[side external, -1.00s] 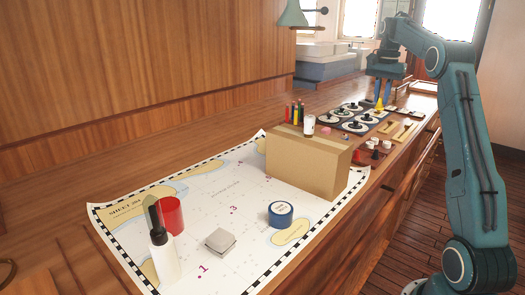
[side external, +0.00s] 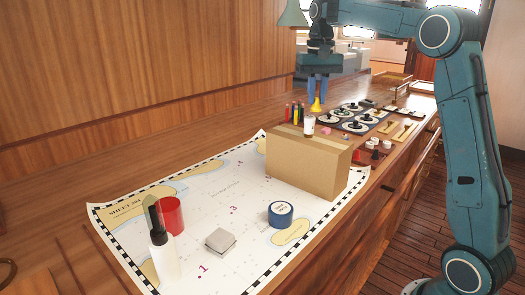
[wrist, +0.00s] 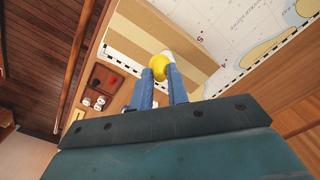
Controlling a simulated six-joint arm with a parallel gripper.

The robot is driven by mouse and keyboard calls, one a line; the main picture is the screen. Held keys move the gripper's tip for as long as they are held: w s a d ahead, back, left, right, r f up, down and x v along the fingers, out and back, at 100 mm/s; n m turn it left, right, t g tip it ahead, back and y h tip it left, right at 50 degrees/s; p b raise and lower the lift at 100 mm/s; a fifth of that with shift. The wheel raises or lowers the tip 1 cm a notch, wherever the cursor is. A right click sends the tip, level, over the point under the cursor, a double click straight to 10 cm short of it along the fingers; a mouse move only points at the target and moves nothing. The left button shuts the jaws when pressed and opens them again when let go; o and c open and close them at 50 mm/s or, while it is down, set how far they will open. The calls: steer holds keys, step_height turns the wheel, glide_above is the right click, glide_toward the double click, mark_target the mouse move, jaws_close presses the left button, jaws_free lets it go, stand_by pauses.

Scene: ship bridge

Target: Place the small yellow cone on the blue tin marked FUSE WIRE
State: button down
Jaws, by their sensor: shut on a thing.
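The small yellow cone (side external: 316,104) is held by my gripper (side external: 317,98) in the air, above and behind the cardboard box in the side view. In the wrist view the cone (wrist: 160,66) sits between the two blue fingers of my gripper (wrist: 160,76), which are shut on it. The blue tin (side external: 280,214) stands on the chart, in front of the box and well apart from the cone. I cannot make out the tin in the wrist view.
The cardboard box (side external: 307,160), with a white cup-like object (side external: 309,125) on top, stands between my gripper and the tin. A grey block (side external: 220,241), a red cylinder (side external: 170,215) and a white bottle (side external: 162,258) stand on the chart (side external: 205,187). Bare chart surrounds the tin.

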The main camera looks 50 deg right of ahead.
steer(key=s+a+n, duration=0.1)
steer(key=a+n, duration=0.3)
steer(key=a, duration=0.7)
steer(key=r+n, duration=0.1)
steer(key=n, duration=0.3)
glide_above(281, 208)
steer(key=shift+f, duration=0.1)
step_height(281, 208, down, 16)
steer(key=shift+r, duration=0.2)
steer(key=shift+f, duration=0.1)
steer(key=shift+f, duration=2.05)
